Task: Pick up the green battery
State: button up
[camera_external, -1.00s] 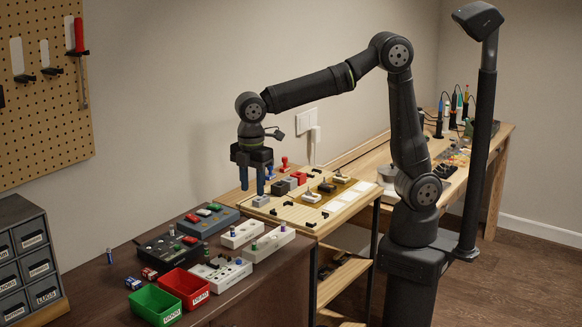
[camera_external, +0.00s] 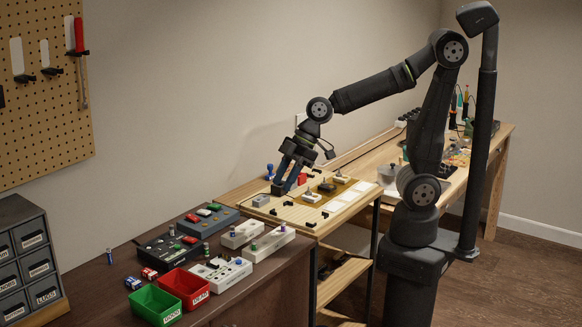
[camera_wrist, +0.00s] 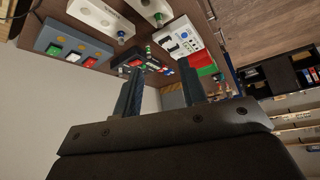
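Several small batteries stand or lie on the dark bench at the left in the external view. A green-topped one (camera_external: 254,246) seems to stand on the near white block; it is too small to identify surely as the green battery. A green piece (camera_wrist: 148,52) also shows in the wrist view, beyond my left fingertip; I cannot tell if it is the battery.
The dark bench (camera_external: 105,305) carries a green bin (camera_external: 155,307), a red bin (camera_external: 185,288), white holders (camera_external: 240,235) and a grey box with coloured buttons (camera_external: 208,221). The wooden bench (camera_external: 345,210) holds small parts below my gripper. A pegboard (camera_external: 45,110) hangs behind.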

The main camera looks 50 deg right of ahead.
send_near(254, 248)
jog(key=shift+w+a+r, duration=0.1)
jog(key=shift+w+a, duration=0.35)
jog(key=shift+w, duration=0.15)
jog(key=shift+x, duration=2.6)
jog(key=shift+s+d, duration=0.15)
grip_shut()
